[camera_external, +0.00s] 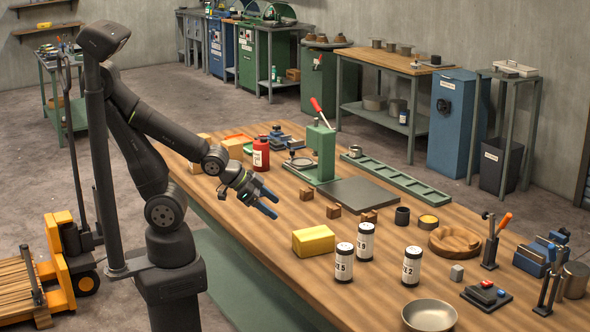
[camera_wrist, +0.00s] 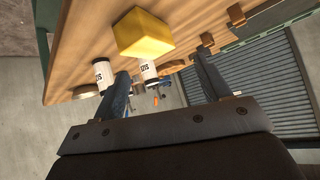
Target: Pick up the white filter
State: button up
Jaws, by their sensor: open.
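Three white cylinders with dark tops and printed labels stand upright on the wooden table: a left one (camera_external: 344,263), a middle one (camera_external: 364,243) and a right one (camera_external: 411,267). I cannot tell which of them, if any, is the white filter. In the wrist view two white cylinders show, one on the left (camera_wrist: 102,74) and one near the middle (camera_wrist: 149,71). My gripper (camera_external: 271,203) is open and empty, above the table, back and to the left of the cylinders and apart from them. Its two blue fingers also show in the wrist view (camera_wrist: 163,68).
A yellow block (camera_external: 313,241) lies between my gripper and the cylinders. Small wooden cubes (camera_external: 333,211), a dark cup (camera_external: 402,216) and a wooden bowl (camera_external: 455,240) stand behind. A pale bowl (camera_external: 429,315) is at the front. A green press (camera_external: 321,152) rises at the back.

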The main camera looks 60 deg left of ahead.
jog(key=w+d+f+m+h, duration=0.15)
jog(key=d+h, duration=0.25)
jog(key=d, duration=0.4)
jog(key=m+g+h, duration=0.1)
jog(key=m+h, duration=0.2)
send_near(350, 262)
jog(key=w+d+f, duration=0.2)
jog(key=w, duration=0.1)
jog(key=shift+d+f, duration=0.35)
jog(key=shift+f, duration=0.05)
jog(key=shift+x, duration=2.6)
jog(key=shift+w+a, duration=0.1)
jog(key=shift+w, duration=0.05)
jog(key=shift+c, duration=0.2)
jog(key=c, duration=1.1)
